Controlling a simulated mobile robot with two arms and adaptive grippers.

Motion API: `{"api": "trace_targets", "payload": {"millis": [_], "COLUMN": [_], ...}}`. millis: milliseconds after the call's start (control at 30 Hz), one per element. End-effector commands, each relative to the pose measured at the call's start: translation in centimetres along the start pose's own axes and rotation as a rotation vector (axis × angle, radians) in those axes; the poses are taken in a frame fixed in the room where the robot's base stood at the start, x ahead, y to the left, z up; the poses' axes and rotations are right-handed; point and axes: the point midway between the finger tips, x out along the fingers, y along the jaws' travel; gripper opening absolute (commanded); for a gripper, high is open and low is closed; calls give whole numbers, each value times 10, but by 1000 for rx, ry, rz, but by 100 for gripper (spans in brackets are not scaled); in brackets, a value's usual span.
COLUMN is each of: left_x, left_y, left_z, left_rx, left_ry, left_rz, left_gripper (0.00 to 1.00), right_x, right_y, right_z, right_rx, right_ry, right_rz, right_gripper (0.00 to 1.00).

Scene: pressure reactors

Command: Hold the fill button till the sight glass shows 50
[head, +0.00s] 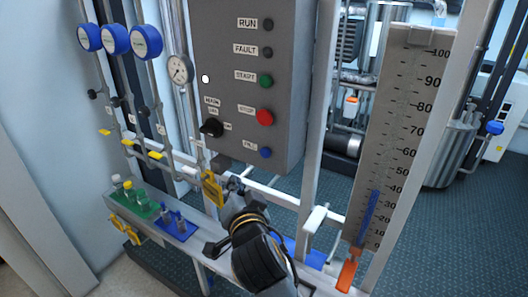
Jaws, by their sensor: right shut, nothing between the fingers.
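The blue fill button (265,152) is the lowest button on the grey control panel (230,60). The sight glass (398,110) is a tall scale at the right, marked up to 100. Its blue column (369,215) reaches close to the 40 mark. My right gripper (222,164) is shut and empty, just below the panel's lower edge and to the left of the fill button. It looks apart from the button. The wrist hides part of the rail behind it. My left gripper is not in view.
The panel also carries a red stop button (265,117), a green start button (266,81) and a black selector knob (211,127). White rails and posts frame the rig. A yellow handle (212,188) sits beside my gripper. An orange handle (347,274) is below the sight glass.

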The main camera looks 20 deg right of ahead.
Motion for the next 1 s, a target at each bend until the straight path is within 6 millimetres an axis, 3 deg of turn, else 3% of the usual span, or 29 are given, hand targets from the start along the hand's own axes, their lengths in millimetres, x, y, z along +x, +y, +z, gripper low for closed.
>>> {"api": "trace_targets", "payload": {"millis": [533,1000], "left_x": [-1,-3], "left_y": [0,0], "left_z": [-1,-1], "left_rx": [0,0], "left_ry": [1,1], "left_rz": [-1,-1], "left_gripper": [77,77], "right_x": [0,41], "right_y": [-1,30], "right_z": [-9,-40], "right_rx": [15,13], "right_ry": [12,12], "right_rz": [-3,-2], "right_gripper": [0,0]}}
